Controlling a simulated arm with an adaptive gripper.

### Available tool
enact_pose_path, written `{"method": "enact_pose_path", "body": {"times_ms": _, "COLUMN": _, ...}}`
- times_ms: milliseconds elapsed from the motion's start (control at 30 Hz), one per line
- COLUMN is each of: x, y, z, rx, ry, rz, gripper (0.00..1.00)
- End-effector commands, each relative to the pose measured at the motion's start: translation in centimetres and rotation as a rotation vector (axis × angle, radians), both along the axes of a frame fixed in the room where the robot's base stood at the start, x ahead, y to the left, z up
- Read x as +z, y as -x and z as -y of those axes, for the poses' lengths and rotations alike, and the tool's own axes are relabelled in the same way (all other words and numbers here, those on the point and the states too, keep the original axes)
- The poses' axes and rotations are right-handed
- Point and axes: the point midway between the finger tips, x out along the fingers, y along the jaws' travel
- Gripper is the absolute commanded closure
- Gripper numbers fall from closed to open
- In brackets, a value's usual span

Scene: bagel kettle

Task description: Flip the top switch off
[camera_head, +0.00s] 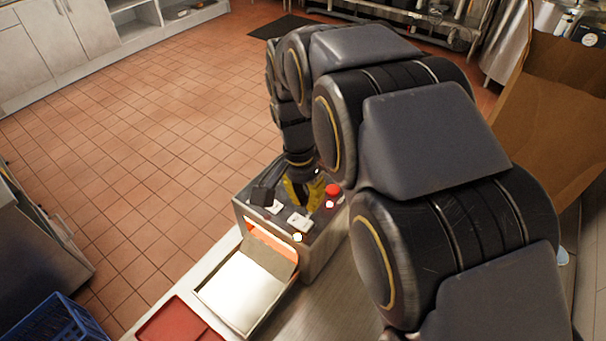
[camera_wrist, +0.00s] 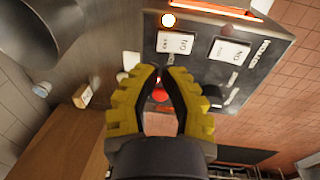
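A grey metal box (camera_head: 322,245) stands on the counter, with a control panel on top. The panel carries two white switches; one (camera_head: 299,222) is beside a lit lamp (camera_head: 298,237), the other (camera_head: 273,207) is farther left. In the wrist view the same switches (camera_wrist: 175,42) (camera_wrist: 229,51) show ON/OFF lettering, upside down. I cannot tell their positions. My gripper (camera_wrist: 161,72) has yellow fingers and hangs over the panel, apart from both switches in that view. The fingertips are close together with a narrow gap; I see nothing held. A red button (camera_wrist: 160,95) shows between the fingers.
A black part (camera_head: 264,195) stands at the panel's left edge. An orange-lit opening and a pale tray (camera_head: 240,292) are at the box's front. A red object (camera_head: 178,322) and a blue crate (camera_head: 55,322) are lower left. Open tiled floor lies behind the box.

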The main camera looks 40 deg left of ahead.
Motion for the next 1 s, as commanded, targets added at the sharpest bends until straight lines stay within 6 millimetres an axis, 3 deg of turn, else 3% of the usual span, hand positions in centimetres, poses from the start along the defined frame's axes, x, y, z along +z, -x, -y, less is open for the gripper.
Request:
{"method": "enact_pose_path", "body": {"times_ms": 100, "x": -2.3, "y": 0.2, "z": 0.4, "rx": 0.001, "ry": 0.004, "rz": -0.004, "gripper": 1.0}}
{"method": "enact_pose_path", "body": {"times_ms": 333, "x": -4.8, "y": 0.1, "z": 0.6, "rx": 0.001, "ry": 0.001, "rz": -0.002, "gripper": 1.0}}
{"method": "enact_pose_path", "body": {"times_ms": 1000, "x": -5.7, "y": 0.1, "z": 0.8, "rx": 0.003, "ry": -0.05, "rz": -0.002, "gripper": 1.0}}
